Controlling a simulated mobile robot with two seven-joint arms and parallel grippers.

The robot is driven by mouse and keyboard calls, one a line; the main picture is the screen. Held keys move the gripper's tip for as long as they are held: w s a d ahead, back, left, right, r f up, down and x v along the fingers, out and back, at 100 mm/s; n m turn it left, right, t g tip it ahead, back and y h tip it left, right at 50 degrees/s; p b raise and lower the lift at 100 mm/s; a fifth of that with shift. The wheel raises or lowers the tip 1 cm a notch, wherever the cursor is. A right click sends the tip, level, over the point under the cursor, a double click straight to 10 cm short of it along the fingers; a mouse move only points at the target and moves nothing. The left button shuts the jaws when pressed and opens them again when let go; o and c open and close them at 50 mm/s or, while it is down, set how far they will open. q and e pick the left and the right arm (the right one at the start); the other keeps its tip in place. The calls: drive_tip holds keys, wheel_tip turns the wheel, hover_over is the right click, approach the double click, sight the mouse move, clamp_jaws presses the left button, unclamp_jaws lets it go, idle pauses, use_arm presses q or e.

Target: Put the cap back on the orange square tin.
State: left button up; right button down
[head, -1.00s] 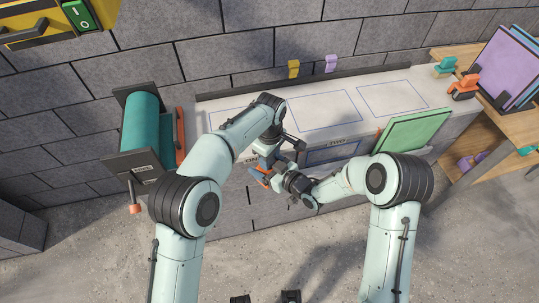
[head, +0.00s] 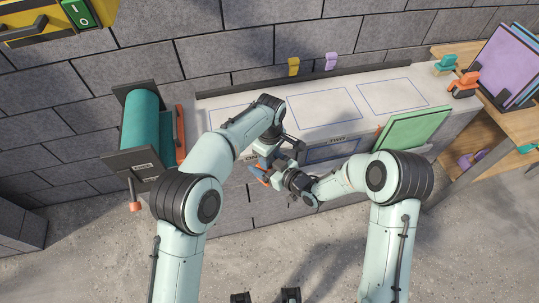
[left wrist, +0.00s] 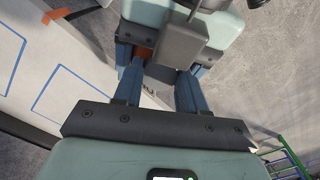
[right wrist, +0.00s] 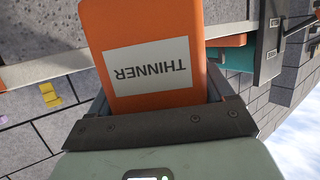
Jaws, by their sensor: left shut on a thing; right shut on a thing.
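The orange square tin (right wrist: 150,100), with a white THINNER label, is between the fingers of my right gripper in the right wrist view; its label reads upside down there. In the head view the tin is mostly hidden by the two grippers. My right gripper (head: 291,181) is shut on the tin. My left gripper (head: 266,168) is right beside it. In the left wrist view my left fingers (left wrist: 158,88) are closer together than the right ones, with the right gripper just beyond. The cap itself is hidden at the left fingertips, and the tin's mouth does not show.
Behind the grippers is a pale bench (head: 265,108) with blue outlined areas. A green panel (head: 415,130) leans at its right end. A teal roll (head: 143,125) stands at left. A wooden shelf (head: 495,110) is at far right.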

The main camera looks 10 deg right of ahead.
use_arm(q)
drive_tip(key=m, duration=0.3)
drive_tip(key=o, duration=1)
drive_tip(key=shift+r, duration=2.3)
